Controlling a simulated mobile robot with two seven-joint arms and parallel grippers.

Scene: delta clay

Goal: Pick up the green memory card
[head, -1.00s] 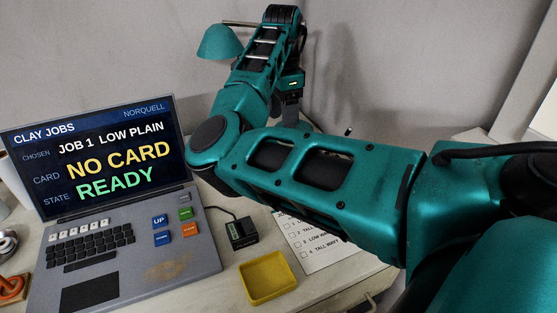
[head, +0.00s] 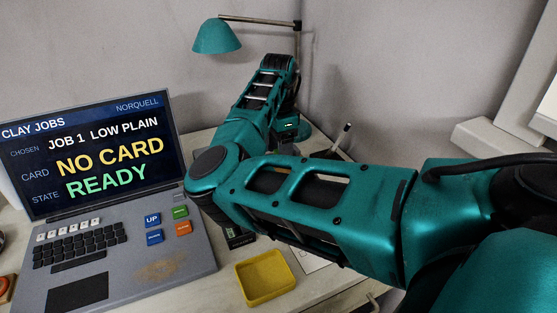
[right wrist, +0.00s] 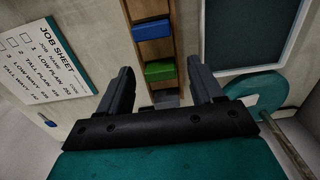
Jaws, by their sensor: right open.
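The green memory card (right wrist: 160,71) sits in a wooden holder (right wrist: 140,8) in the right wrist view, with a blue card (right wrist: 152,29) beside it. My right gripper (right wrist: 161,85) is open, its two dark fingers on either side of the holder line. The green card shows between and slightly beyond the fingertips, with nothing gripped. How far the fingers are above it I cannot tell. In the head view my right arm hides the cards and the fingers. My left gripper is not in view.
A laptop (head: 120,255) reads NO CARD and READY. A yellow tray (head: 265,278) stands at the desk's front. A teal lamp (head: 217,36) rises behind my arm. A job sheet (right wrist: 45,60) and a dark panel (right wrist: 250,35) flank the holder in the right wrist view.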

